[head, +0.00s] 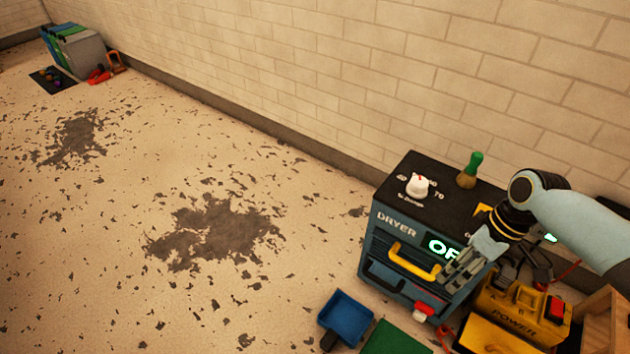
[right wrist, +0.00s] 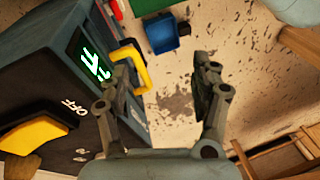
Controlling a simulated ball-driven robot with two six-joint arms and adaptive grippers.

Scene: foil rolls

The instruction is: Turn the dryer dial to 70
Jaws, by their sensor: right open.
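The dryer (head: 395,235) is a dark blue-grey box with a black top; its side also fills the left of the right wrist view (right wrist: 40,85). The white dial (head: 417,186) with a red mark sits on the top, among printed numbers including 70 to its right. A lit green display (head: 441,248) shows letters partly hidden by my right gripper. The yellow handle (head: 412,262) is on the front. My right gripper (head: 455,272) is open and empty in front of the dryer, apart from the dial. In the right wrist view its fingers (right wrist: 165,88) stand wide. My left gripper is out of view.
A yellow power box (head: 522,312) with a red switch is at the lower right. A blue tray (head: 346,317) lies in front of the dryer.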

